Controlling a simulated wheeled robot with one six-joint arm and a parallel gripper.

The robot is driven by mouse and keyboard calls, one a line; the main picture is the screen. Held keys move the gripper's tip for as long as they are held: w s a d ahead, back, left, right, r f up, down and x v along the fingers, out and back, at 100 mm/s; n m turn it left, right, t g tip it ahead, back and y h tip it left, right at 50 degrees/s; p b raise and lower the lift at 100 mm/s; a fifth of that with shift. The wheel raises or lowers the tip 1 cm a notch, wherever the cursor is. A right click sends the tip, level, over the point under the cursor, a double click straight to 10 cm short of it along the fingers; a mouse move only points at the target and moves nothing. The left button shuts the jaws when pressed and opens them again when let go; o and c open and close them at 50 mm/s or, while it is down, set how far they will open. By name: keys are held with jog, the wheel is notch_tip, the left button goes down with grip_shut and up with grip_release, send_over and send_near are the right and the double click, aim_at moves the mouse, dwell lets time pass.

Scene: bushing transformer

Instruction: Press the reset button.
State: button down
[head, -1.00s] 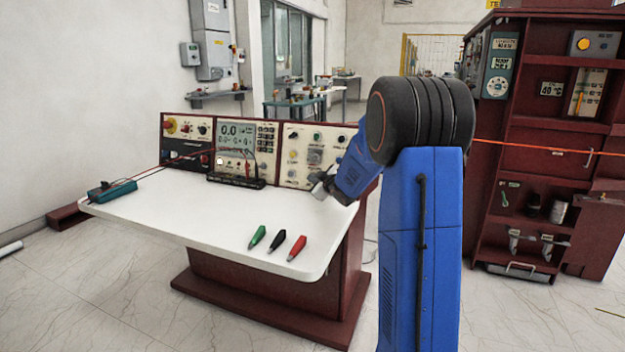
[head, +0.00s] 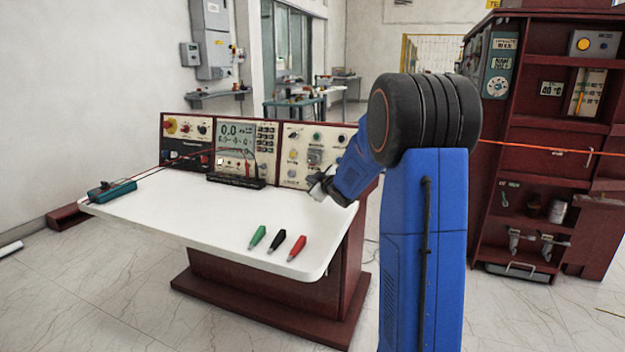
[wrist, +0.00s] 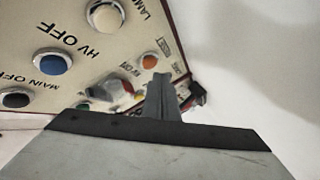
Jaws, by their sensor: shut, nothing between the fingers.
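The right control panel (head: 326,136) at the back of the white desk carries several buttons and knobs. The wrist view shows the panel tilted, with a cream button (wrist: 105,15), a blue button (wrist: 56,61), a dark button (wrist: 15,98) and a small orange button (wrist: 149,61). "HV OFF" and "MAIN OFF" can be read; a small boxed label by the orange button is blurred. My gripper (head: 318,187) is shut and empty, low before this panel. In the wrist view its fingertips (wrist: 158,78) appear just below the orange button; contact cannot be told.
A meter panel (head: 248,136) and a red-knob panel (head: 186,130) stand to the left. A black terminal strip (head: 236,181) sits before them. Green, black and red clips (head: 297,247) lie near the desk's front edge. The desk's middle (head: 200,215) is clear.

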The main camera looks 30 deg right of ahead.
jog(key=shift+s+a+r, duration=0.3)
jog(key=shift+s+a, duration=0.45)
jog(key=shift+a, duration=0.2)
jog(key=shift+s+a+r, duration=0.3)
jog(key=shift+s+a, duration=0.45)
jog(key=shift+a, duration=0.2)
